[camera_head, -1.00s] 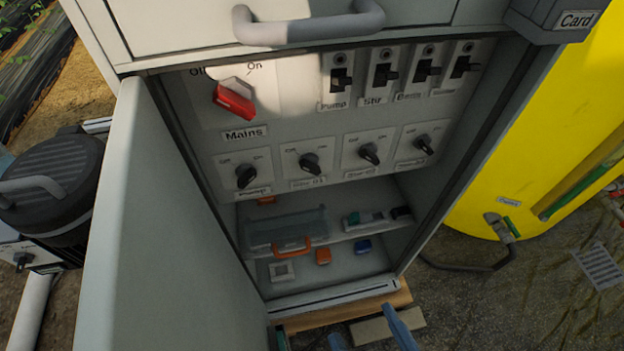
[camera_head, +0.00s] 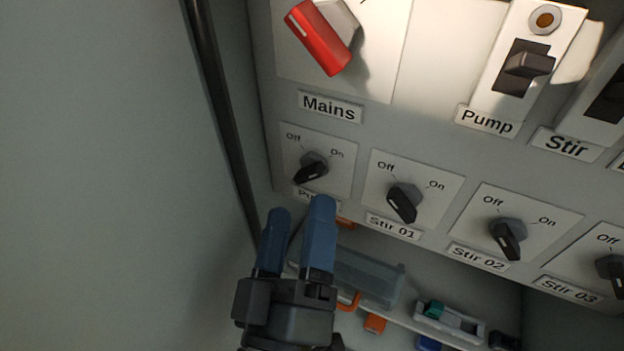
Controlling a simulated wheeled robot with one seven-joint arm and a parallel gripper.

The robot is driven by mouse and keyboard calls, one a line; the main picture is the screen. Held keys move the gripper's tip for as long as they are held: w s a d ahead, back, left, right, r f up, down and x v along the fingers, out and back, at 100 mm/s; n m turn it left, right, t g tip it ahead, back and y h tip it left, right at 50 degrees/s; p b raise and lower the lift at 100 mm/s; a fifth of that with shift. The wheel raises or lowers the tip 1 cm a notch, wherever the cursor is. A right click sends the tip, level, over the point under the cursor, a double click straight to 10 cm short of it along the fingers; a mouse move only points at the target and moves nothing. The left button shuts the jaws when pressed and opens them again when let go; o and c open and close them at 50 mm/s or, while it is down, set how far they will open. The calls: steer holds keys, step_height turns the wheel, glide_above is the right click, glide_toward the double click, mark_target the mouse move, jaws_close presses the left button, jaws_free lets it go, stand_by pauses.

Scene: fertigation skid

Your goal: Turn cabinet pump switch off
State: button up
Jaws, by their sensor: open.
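The cabinet pump switch (camera_head: 312,167) is a small black rotary knob on a white plate, with "Off" at upper left and "On" at upper right. Its handle slants from lower left to upper right, in line with "On", while the Stir knobs slant the other way. Its "Pump" label is partly covered by my fingers. My gripper (camera_head: 299,210) has two blue fingers, is open and empty, and points up at the panel just below the pump switch. A gap shows between the fingertips and the knob; I cannot tell its depth.
The red Mains switch (camera_head: 320,38) sits above. The Stir 01 knob (camera_head: 404,202) and Stir 02 knob (camera_head: 507,238) are to the right. A Pump breaker (camera_head: 524,67) is at upper right. The open cabinet door (camera_head: 95,170) fills the left. A shelf holds a clear bin (camera_head: 365,275).

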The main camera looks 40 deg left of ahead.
mark_target(306, 180)
steer(key=p+x, duration=0.1)
steer(key=x, duration=0.4)
steer(key=shift+f, duration=0.1)
steer(key=c, duration=1.1)
steer(key=shift+o, duration=0.2)
